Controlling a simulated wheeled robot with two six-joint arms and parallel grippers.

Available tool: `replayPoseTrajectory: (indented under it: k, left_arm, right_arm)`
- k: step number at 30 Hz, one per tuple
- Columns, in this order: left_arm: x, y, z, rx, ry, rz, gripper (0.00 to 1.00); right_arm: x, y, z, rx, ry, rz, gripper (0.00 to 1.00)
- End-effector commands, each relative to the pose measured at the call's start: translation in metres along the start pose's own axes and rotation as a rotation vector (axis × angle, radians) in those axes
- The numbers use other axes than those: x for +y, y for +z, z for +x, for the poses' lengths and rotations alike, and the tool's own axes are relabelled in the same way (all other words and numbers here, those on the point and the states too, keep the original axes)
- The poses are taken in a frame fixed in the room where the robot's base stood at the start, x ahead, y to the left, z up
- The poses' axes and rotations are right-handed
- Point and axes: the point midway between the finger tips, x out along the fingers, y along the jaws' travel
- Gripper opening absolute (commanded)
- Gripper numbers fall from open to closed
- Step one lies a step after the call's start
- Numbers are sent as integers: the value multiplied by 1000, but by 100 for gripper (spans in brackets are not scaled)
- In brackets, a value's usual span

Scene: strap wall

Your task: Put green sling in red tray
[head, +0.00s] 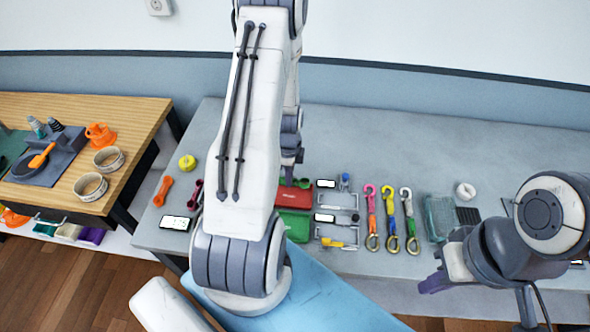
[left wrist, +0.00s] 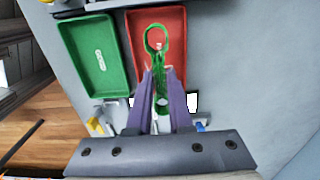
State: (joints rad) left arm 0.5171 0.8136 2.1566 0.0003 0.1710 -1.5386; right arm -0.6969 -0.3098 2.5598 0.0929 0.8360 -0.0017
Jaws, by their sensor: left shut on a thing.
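The green sling (left wrist: 158,50) is between the purple fingers of my left gripper (left wrist: 160,82), which is shut on it. In the left wrist view its looped end lies across the red tray (left wrist: 175,21); I cannot tell whether it touches the tray floor. In the head view, my left gripper (head: 290,168) is at the red tray (head: 287,197), partly hidden behind my arm, and a bit of green sling (head: 303,183) shows there. My right gripper (head: 436,283) is at the lower right, away from the trays; its finger gap is unclear.
A green tray (head: 296,228) stands beside the red one. Several hooked slings (head: 390,220) lie to the right, near a clear greenish bin (head: 438,215). White-screened devices (head: 175,223) and small tools lie about. The back of the grey table (head: 400,140) is clear.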

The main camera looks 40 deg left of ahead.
Motion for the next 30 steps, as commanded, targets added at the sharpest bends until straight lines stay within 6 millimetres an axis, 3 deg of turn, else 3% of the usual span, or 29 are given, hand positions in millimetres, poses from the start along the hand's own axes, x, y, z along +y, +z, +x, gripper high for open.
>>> replayPoseTrajectory:
  k: [18,30]
  left_arm:
    - [0,0,52,0,0,-1,0]
    - [0,0,57,0,0,0,0]
  right_arm:
    - [3,2,42,0,0,4,0]
    - [3,2,45,0,0,4,0]
